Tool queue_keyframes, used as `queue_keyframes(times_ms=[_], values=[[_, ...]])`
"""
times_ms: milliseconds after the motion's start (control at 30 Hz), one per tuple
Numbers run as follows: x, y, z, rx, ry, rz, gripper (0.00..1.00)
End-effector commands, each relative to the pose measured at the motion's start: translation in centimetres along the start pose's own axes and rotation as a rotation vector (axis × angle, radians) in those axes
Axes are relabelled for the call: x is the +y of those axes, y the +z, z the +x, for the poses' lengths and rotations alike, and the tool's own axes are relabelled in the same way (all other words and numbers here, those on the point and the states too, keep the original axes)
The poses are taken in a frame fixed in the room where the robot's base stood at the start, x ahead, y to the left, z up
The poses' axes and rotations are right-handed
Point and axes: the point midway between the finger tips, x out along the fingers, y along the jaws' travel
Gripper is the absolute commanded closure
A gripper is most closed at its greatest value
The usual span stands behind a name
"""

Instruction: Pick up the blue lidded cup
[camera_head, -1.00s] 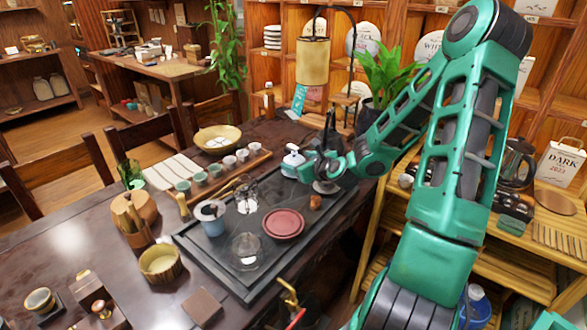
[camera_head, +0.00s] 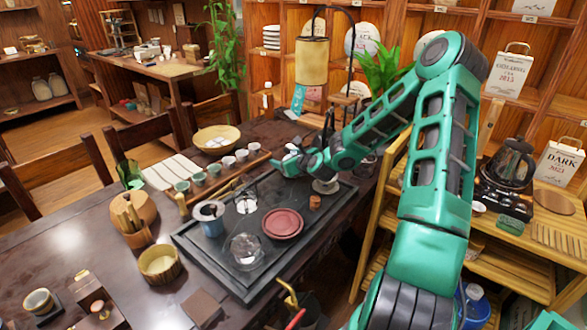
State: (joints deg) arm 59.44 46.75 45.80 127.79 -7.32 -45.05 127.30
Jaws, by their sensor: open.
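A small pale blue-white lidded cup (camera_head: 291,149) stands near the back edge of the dark tea tray (camera_head: 185,247). Only its pale top shows clearly, as my green gripper (camera_head: 287,163) is in front of it and hides most of its body. My gripper is open and low over the tray, right at the cup. I cannot tell whether the fingers are around the cup or just beside it, or whether they touch it.
A grey-blue cup with a dark top (camera_head: 211,225), a glass vessel (camera_head: 246,250), a red dish (camera_head: 282,224) and a small brown piece (camera_head: 315,202) stand on the tray. Several small cups line a wooden strip (camera_head: 262,157) behind it. A lamp (camera_head: 312,62) stands behind the gripper.

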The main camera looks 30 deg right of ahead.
Motion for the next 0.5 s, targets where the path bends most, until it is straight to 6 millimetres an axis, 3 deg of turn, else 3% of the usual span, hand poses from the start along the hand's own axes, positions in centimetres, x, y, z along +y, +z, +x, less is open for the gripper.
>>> queue_keyframes(times_ms=[133,400,433,500], values=[[0.00,0.01,-0.02,0.000,0.000,0.000,0.31],[0.01,0.01,-0.04,0.000,0.000,-0.001,0.93],[0.01,0.01,-0.04,0.000,0.000,-0.001,0.98],[0.01,0.03,-0.04,0.000,0.000,-0.001,0.99]])
